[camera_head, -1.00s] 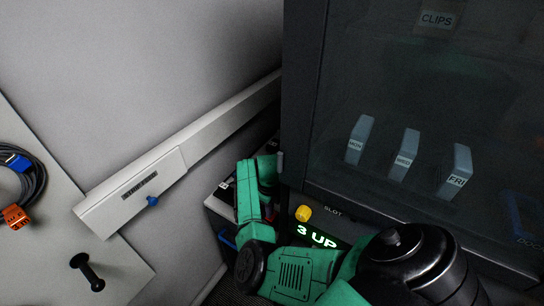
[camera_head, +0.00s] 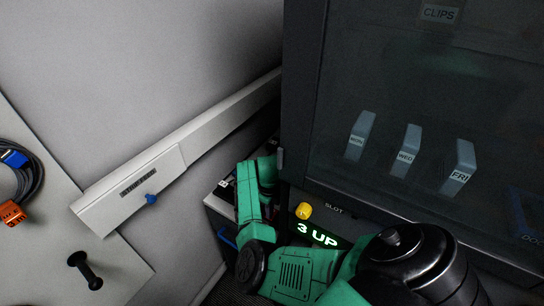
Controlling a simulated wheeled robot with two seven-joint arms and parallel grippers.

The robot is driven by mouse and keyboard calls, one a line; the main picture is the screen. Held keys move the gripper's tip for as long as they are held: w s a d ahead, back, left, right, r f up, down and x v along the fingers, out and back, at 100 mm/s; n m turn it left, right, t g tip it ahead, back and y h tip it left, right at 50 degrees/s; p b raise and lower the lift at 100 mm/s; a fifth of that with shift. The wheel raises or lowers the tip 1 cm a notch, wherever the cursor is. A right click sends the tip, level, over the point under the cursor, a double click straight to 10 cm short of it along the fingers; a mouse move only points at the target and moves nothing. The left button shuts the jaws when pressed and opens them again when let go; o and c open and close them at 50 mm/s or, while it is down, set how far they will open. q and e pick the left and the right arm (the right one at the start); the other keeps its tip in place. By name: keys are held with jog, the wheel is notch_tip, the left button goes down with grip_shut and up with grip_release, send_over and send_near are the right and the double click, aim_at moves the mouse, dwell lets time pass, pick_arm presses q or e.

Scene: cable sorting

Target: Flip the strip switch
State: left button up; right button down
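A long white strip box (camera_head: 105,213) runs along the grey wall, tilted up to the right. It has a dark label with unreadable lettering and a small blue knob (camera_head: 151,199) at its lower edge, which may be the switch. My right arm, green and black, comes in from the lower right and bends up beside the dark cabinet. Its far end (camera_head: 266,168) is right of the strip box and apart from the blue knob. No fingertips are clear there, so I cannot tell their opening. My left gripper is not in view.
A dark glass-fronted cabinet (camera_head: 300,90) fills the right, with several labelled clips inside. A yellow knob (camera_head: 303,211) and a lit "3 UP" display (camera_head: 317,235) sit below. At left, a pale board (camera_head: 120,270) carries a dark cable (camera_head: 36,185) and a black peg (camera_head: 84,271).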

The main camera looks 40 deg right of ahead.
notch_tip(320, 180, up, 5)
jog(key=p, duration=0.5)
notch_tip(320, 180, up, 2)
jog(key=shift+p, duration=0.8)
jog(key=shift+f, duration=0.1)
